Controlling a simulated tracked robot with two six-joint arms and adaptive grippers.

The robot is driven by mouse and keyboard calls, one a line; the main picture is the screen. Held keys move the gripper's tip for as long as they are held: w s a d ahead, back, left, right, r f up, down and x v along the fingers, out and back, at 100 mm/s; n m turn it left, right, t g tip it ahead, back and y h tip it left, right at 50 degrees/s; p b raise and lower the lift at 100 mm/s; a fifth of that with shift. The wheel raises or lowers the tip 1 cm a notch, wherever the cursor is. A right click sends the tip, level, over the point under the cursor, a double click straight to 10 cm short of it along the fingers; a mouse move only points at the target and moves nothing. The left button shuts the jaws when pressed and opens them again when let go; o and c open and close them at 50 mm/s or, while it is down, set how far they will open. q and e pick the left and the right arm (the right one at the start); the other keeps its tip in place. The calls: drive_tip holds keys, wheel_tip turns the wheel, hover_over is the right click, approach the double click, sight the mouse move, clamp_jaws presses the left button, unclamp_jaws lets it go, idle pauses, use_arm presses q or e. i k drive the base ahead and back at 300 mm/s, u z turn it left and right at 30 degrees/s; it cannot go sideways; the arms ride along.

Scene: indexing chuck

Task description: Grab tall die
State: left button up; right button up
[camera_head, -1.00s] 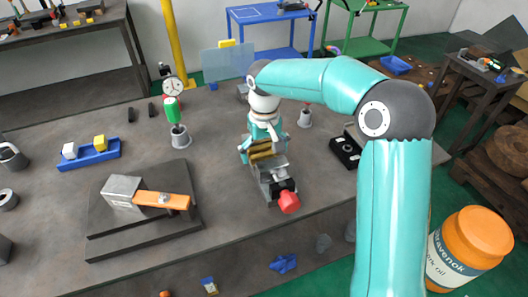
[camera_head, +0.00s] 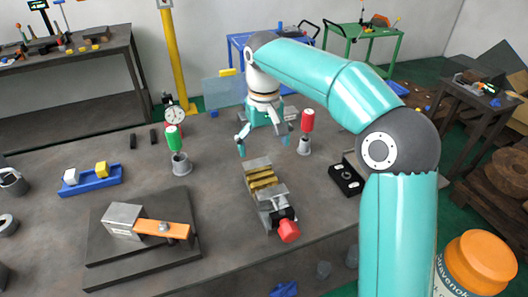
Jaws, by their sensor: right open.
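My right gripper (camera_head: 263,146) is open and empty, its fingers spread wide above and behind a small grey vise (camera_head: 268,213) with a red knob. Stepped brass-coloured pieces (camera_head: 261,180) sit between the vise's jaws, apart from the fingers. I cannot tell which piece is the tall die. My left gripper is not in view.
A green-topped tool (camera_head: 174,140) and a red-topped tool (camera_head: 308,122) stand in grey cups. A dark plate (camera_head: 105,247) carries a steel block with an orange bar. A black box (camera_head: 346,180) lies right of the vise.

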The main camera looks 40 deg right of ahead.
sight(120, 219)
drive_tip(key=k, duration=1)
